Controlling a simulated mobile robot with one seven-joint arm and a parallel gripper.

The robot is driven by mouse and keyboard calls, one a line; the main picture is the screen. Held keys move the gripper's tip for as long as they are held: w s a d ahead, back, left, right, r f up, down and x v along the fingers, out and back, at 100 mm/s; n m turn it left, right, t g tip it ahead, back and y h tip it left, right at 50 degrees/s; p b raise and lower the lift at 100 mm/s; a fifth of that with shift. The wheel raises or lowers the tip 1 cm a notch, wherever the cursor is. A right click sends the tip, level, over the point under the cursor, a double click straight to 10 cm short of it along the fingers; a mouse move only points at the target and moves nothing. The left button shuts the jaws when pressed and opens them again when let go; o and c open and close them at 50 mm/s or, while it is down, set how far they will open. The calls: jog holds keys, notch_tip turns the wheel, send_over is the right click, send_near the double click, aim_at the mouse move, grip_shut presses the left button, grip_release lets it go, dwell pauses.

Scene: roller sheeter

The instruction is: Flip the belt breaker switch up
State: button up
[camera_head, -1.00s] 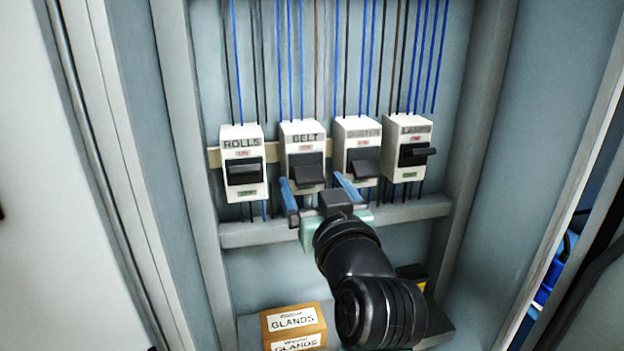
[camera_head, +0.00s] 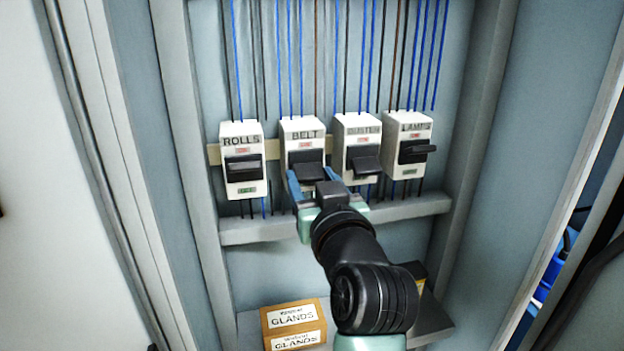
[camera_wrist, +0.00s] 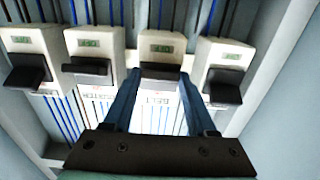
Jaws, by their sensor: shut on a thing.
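The BELT breaker (camera_head: 303,139) is the second white breaker from the left, with a black switch lever (camera_head: 306,171) that slopes outward and down. My gripper (camera_head: 312,177) is at this lever, one blue finger on each side of it. In the wrist view, which shows the panel upside down, the BELT lever (camera_wrist: 161,71) is third from the left. My gripper (camera_wrist: 160,80) is shut on its sides, with the fingertips close to the breaker face. The lower part of the breaker is partly hidden behind my gripper in the head view.
The ROLLS breaker (camera_head: 241,150) stands close on the left. The DUSTER breaker (camera_head: 358,138) and LAMPS breaker (camera_head: 409,140) stand on the right. A grey ledge (camera_head: 255,230) runs below them. A GLANDS box (camera_head: 292,325) sits lower down. Cabinet walls close both sides.

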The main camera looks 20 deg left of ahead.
aim_at(308, 166)
jog(key=shift+r+p, duration=0.15)
jog(key=shift+p, duration=0.2)
jog(key=r+g+h+p, duration=0.1)
jog(key=p, duration=0.4)
jog(key=shift+r+g, duration=0.15)
jog(key=shift+g, duration=0.15)
jog(key=r+g+h+p, duration=0.1)
jog(key=p, duration=0.4)
jog(key=g+h+p, duration=0.1)
jog(key=g+p, duration=0.1)
jog(key=p, duration=0.4)
jog(key=shift+r, duration=0.35)
jog(key=g+h+p, duration=0.1)
jog(key=p, duration=0.3)
jog(key=r+g+h+p, duration=0.1)
jog(key=g+p, duration=0.1)
jog(key=p, duration=0.2)
jog(key=shift+w+a, duration=0.15)
jog(key=shift+w, duration=0.05)
jog(key=g+h+p, duration=0.1)
jog(key=g+p, duration=0.1)
jog(key=p, duration=0.1)
jog(key=shift+w+a+p, duration=0.1)
jog(key=shift+w+p, duration=0.05)
jog(key=shift+p, duration=0.15)
jog(key=shift+h+p, duration=0.3)
jog(key=shift+p, duration=0.05)
jog(key=shift+w+f+g, duration=0.1)
jog(key=shift+g, duration=0.2)
